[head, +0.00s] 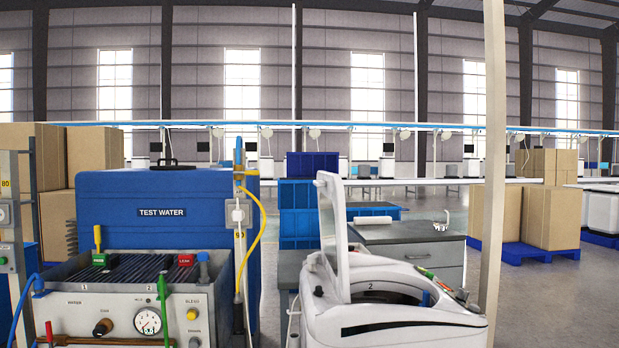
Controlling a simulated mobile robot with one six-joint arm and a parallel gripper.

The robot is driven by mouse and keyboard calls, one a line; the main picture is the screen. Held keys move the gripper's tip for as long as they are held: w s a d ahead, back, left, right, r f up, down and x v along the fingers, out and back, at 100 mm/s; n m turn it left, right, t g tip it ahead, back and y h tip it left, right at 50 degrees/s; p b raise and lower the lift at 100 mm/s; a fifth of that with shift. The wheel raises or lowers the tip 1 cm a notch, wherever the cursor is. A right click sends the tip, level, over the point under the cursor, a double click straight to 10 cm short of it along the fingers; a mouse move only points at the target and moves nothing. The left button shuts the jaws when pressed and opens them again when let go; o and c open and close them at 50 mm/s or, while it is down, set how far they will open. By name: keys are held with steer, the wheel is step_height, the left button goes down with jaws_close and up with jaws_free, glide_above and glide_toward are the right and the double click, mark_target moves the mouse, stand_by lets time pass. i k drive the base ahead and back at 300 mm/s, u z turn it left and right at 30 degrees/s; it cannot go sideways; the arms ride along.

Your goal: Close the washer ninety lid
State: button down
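A white top-loading washer (395,325) stands at the lower middle-right in the head view. Its lid (333,235) is raised, standing nearly upright on the left side of the opening, with a pale panel inside its frame. The round opening (385,296) shows dark inside, and a small "2" is marked on its rim. I cannot see a "ninety" label on the washer. My gripper is not in view.
A blue "TEST WATER" tank (168,212) and a test panel (120,312) with a gauge and valves stand left of the washer. A pale post (494,150) rises at its right. A grey cabinet (425,245) is behind. Open floor shows at the right.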

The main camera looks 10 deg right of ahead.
mark_target(331, 199)
steer(key=u, duration=0.4)
steer(key=k, duration=1.15)
steer(key=u, duration=1)
steer(key=i, duration=1.55)
steer(key=z, duration=0.65)
steer(key=i, duration=0.4)
steer(key=z, duration=0.1)
